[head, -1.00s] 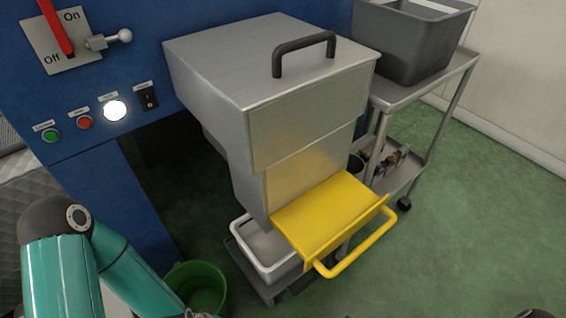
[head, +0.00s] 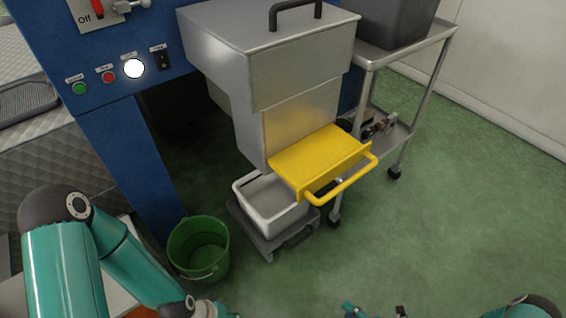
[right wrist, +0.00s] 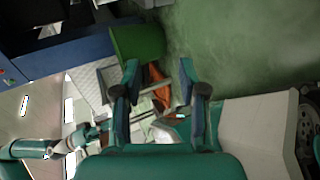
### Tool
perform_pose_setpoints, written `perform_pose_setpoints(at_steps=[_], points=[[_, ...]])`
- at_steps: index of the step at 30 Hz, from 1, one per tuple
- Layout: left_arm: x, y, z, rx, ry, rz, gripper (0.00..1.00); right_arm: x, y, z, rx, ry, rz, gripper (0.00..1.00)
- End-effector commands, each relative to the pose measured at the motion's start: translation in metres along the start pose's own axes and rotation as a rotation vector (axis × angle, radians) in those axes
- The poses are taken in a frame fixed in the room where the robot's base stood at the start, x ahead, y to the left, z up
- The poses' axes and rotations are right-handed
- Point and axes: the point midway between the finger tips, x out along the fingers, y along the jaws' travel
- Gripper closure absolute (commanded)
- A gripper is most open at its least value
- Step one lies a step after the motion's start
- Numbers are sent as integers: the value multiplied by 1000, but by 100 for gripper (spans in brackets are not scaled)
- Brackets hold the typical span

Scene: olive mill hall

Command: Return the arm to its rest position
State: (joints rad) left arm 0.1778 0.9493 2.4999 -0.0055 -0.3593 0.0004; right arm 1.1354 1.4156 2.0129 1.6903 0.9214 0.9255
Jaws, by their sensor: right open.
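My right gripper (head: 375,311) just shows at the bottom edge of the head view, above the green floor and apart from the machine. In the right wrist view my right gripper (right wrist: 158,82) is open, its two fingers wide apart with nothing held between them. Part of my right arm (head: 522,307) shows at the bottom right of the head view. My left arm (head: 60,265) is bent at the lower left and leaves the head view at the bottom edge. I cannot make out the left gripper in either view.
A steel hopper with a yellow flap (head: 318,162) stands ahead, above a white tub (head: 240,190). A green bucket (head: 199,240) stands near my left arm. A steel trolley (head: 440,38) bears a grey bin (head: 392,22). The floor at right is clear.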

Motion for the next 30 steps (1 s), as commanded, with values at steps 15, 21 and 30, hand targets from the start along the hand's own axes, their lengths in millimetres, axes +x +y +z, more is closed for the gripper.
perform_pose_setpoints(at_steps=[15, 21, 30], points=[[-82, 30, -1, 1, 5, 0, 60, 0, 142, -9, -197, 153, 51, 59], [-144, 52, 0, 1, 5, 0, 60, -16, 255, -57, -413, 384, 115, 59], [-249, 90, 1, 1, 5, 0, 60, -113, 372, -174, -1235, 1034, 230, 59]])
